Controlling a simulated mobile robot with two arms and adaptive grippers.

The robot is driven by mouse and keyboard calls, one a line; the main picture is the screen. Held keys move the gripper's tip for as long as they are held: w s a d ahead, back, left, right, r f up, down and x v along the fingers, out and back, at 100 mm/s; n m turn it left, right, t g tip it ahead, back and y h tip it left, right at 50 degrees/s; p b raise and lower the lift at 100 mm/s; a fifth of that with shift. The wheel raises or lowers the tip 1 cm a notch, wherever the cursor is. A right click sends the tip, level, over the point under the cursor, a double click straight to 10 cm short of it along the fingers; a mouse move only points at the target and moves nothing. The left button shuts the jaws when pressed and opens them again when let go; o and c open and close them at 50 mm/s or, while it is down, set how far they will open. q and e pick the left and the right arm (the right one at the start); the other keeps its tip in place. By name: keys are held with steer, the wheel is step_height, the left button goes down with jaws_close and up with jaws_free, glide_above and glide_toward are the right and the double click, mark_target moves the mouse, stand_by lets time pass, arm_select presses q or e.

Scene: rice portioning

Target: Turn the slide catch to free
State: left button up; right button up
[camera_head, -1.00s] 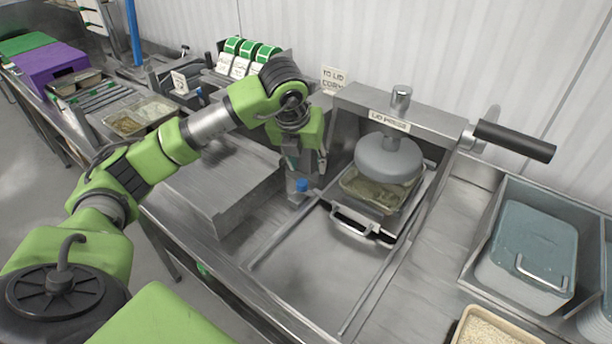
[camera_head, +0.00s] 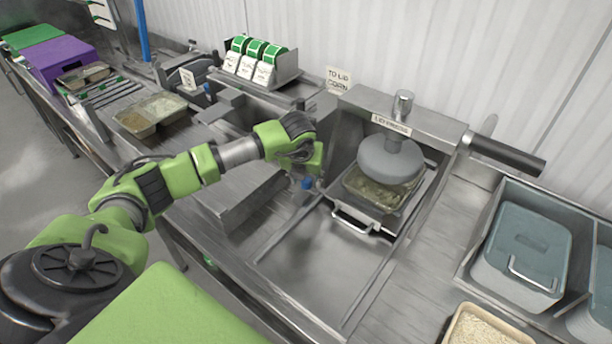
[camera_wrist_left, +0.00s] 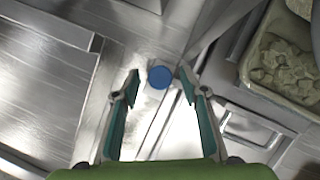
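The slide catch has a blue round knob (camera_head: 307,183) at the left front of the lid press, beside the slide rails. In the left wrist view the knob (camera_wrist_left: 160,77) shows from above, between the fingertips. My left gripper (camera_head: 303,170) is just above and behind the knob in the head view, its fingers mostly hidden by its own wrist. The left wrist view shows the gripper open, a fingertip on each side of the knob with small visible gaps. I cannot tell its exact height over the knob. My right gripper is not in view.
The lid press (camera_head: 390,160) stands over a filled tray (camera_head: 352,186) on a slide with a front handle (camera_head: 357,222). Its black lever (camera_head: 508,155) sticks out right. A raised steel block (camera_head: 240,205) lies left of the catch. Bare slide surface lies in front.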

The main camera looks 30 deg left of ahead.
arm_select(q)
steer(key=shift+f, duration=0.2)
steer(key=shift+c, duration=0.5)
steer(key=c, duration=1)
